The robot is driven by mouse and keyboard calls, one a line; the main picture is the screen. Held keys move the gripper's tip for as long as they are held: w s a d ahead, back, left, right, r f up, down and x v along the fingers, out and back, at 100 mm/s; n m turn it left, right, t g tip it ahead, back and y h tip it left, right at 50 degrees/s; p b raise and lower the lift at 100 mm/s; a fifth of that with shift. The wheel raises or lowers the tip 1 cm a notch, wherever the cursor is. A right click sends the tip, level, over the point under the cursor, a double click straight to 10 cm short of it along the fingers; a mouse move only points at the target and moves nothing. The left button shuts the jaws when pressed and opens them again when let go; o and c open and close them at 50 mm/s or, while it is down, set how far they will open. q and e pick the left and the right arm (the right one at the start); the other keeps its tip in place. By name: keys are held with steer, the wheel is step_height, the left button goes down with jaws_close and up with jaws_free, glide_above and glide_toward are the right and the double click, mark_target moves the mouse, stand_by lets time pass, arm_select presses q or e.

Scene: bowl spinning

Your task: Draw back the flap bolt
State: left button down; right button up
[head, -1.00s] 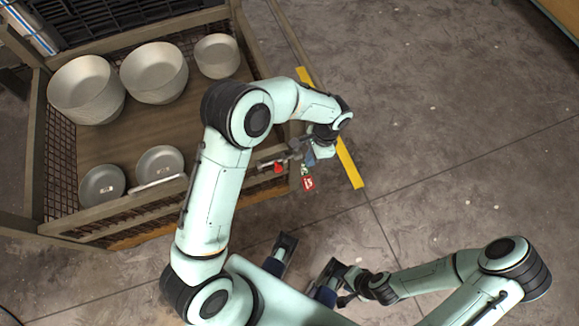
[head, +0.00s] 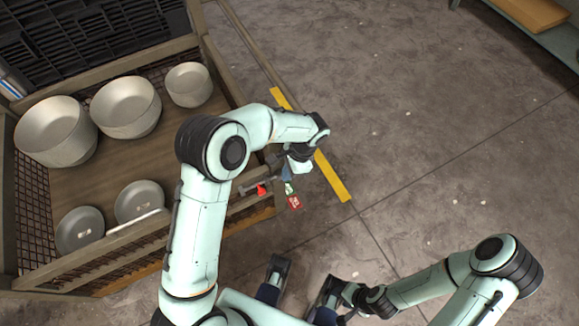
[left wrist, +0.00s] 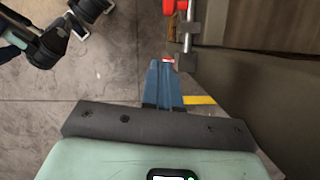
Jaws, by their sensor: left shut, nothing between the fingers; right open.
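The flap bolt (head: 250,187) is a grey metal rod with a red part (head: 262,189), at the right end of the crate's front flap (head: 140,229). In the left wrist view the bolt (left wrist: 187,40) runs along the upper right, and a red piece shows at the top edge. My left gripper (head: 287,174) is just right of the bolt. Its blue fingers (left wrist: 165,82) are shut and empty, their tips beside the bolt's lower bracket; I cannot tell if they touch. A red tag (head: 294,202) hangs below the fingers. My right gripper (head: 342,300) is low in the picture, open, away from the crate.
A yellow floor stripe (head: 333,179) lies right of the crate. Concrete floor (head: 440,140) to the right is clear. A bench (head: 530,15) stands at the far right corner.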

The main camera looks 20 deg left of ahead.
mark_target(260, 194)
arm_select(q)
steer(key=s+a+f, duration=0.3)
steer(key=a+f, duration=0.1)
steer(key=shift+s+f+b, duration=0.25)
steer(key=shift+f+b, duration=0.1)
steer(key=shift+f, duration=0.05)
arm_select(e)
steer(key=shift+w+f, duration=0.2)
steer(key=shift+f, duration=0.25)
arm_select(q)
steer(key=shift+a, duration=0.1)
steer(key=s+a, duration=0.2)
steer(key=s, duration=0.1)
steer(key=shift+s+a, duration=0.25)
steer(key=shift+a, duration=0.15)
arm_select(e)
steer(key=shift+s+a+r, duration=0.15)
steer(key=shift+s+a, duration=0.5)
steer(key=shift+s, duration=0.2)
arm_select(q)
steer(key=shift+d, duration=0.1)
